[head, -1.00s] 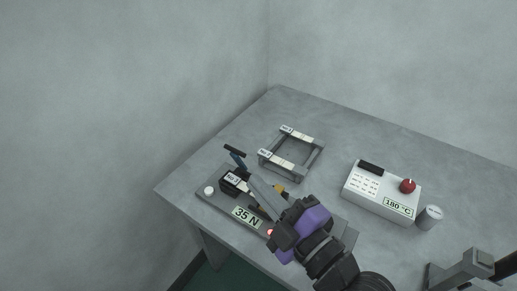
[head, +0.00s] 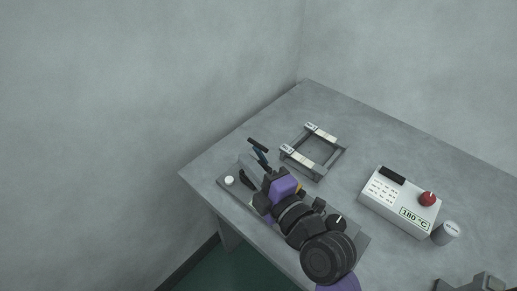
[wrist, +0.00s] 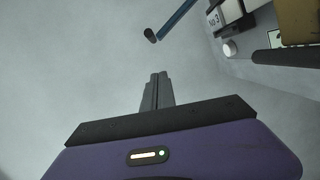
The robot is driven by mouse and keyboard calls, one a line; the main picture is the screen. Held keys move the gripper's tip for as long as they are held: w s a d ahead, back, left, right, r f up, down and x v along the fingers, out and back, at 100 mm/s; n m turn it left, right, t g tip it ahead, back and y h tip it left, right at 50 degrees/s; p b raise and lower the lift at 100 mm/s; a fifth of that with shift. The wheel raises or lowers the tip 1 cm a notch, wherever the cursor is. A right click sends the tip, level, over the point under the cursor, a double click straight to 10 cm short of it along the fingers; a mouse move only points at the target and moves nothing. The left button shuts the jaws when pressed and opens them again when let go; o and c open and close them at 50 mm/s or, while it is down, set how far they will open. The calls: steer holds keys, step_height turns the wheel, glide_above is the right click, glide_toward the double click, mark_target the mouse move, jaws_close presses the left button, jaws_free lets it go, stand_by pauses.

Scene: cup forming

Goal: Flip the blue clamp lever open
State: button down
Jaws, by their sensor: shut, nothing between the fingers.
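The blue clamp lever (head: 262,157) stands raised and tilted over the clamp fixture at the left of the table, with a dark bar at its top. In the wrist view the blue lever (wrist: 178,18) with its black end shows at the top, ahead of my fingers and to their right. My gripper (head: 251,166) is shut and empty. In the wrist view its fingertips (wrist: 158,75) are together, with a visible gap to the lever. The gripper and arm hide much of the fixture (head: 224,186) in the head view.
A grey frame (head: 340,158) stands behind the fixture. A white control box (head: 380,213) with a red knob and a 180 °C display is to the right, beside a small grey cylinder (head: 446,233). A white round knob (head: 229,181) sits at the fixture's left end.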

mark_target(264, 150)
steer(key=shift+w+d+f, duration=0.15)
steer(key=shift+w+d, duration=0.2)
steer(key=shift+w, duration=0.25)
steer(key=shift+w+d+f, duration=0.1)
steer(key=shift+w+d, duration=0.2)
steer(key=shift+w, duration=0.3)
steer(key=shift+w+d+f, duration=0.15)
steer(key=shift+w+d, duration=0.2)
steer(key=shift+w, duration=0.25)
steer(key=shift+w, duration=0.1)
steer(key=shift+w+d+r+m+g+b, duration=0.15)
steer(key=shift+w+d+r+m+b, duration=0.1)
steer(key=shift+w+d+m, duration=0.2)
steer(key=shift+w+d+r+m+g+b, duration=0.2)
steer(key=shift+w+m+b, duration=0.1)
steer(key=shift+m, duration=0.25)
steer(key=w+d+m+b, duration=0.1)
steer(key=w+d+m+g+b, duration=0.1)
steer(key=w+b, duration=0.1)
steer(key=shift+w+d+r+m, duration=0.1)
steer(key=shift+d+m, duration=0.15)
steer(key=shift+m, duration=0.15)
steer(key=shift+r, duration=0.1)
